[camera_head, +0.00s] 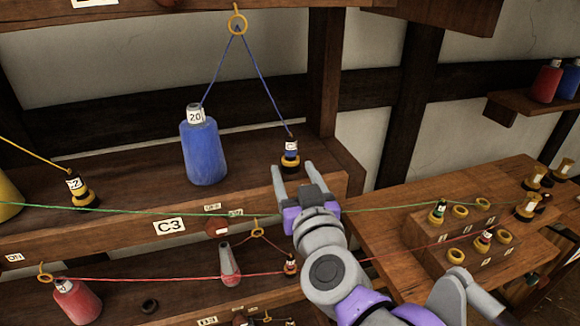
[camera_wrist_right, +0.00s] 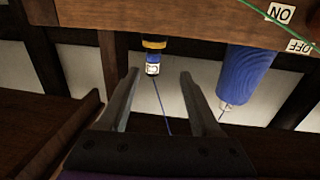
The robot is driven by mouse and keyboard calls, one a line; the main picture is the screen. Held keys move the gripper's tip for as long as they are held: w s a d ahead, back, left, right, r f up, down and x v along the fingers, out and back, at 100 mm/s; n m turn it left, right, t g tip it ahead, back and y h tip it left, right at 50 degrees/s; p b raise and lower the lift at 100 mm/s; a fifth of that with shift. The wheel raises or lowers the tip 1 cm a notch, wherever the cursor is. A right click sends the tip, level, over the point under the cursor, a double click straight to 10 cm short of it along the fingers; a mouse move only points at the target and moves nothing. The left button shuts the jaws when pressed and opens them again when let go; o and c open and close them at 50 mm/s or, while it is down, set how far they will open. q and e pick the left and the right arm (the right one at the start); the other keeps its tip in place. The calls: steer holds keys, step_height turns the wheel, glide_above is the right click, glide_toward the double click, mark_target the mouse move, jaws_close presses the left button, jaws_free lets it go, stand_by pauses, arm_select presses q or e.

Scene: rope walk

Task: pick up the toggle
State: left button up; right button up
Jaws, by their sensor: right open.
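A small toggle (camera_head: 290,155) with a dark blue body, white label and yellow and black base stands upright on the upper shelf. A blue cord ties it through a yellow ring (camera_head: 238,24) to a blue weight (camera_head: 204,151) marked 20. My right gripper (camera_head: 291,172) is open and empty, just in front of the toggle at the shelf's front edge. In the right wrist view, upside down, the toggle (camera_wrist_right: 153,60) shows beyond the fingertips (camera_wrist_right: 160,75), apart from them. My left gripper is not in view.
A green line (camera_head: 110,208) crosses in front of the shelf and a red line (camera_head: 160,279) runs lower. Other toggles stand at the left (camera_head: 77,188) and on the right wooden block (camera_head: 437,212). A red weight (camera_head: 78,302) is at lower left.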

mark_target(291, 152)
steer(key=shift+w+a+r+m+h, duration=0.1)
steer(key=shift+w+r+m+h, duration=0.4)
steer(key=shift+w, duration=0.35)
steer(key=w, duration=0.6)
steer(key=w+a+p, duration=0.1)
steer(key=w, duration=0.3)
steer(key=shift+w+r, duration=0.1)
steer(key=shift+r, duration=0.2)
steer(key=shift+c, duration=0.6)
jaws_close()
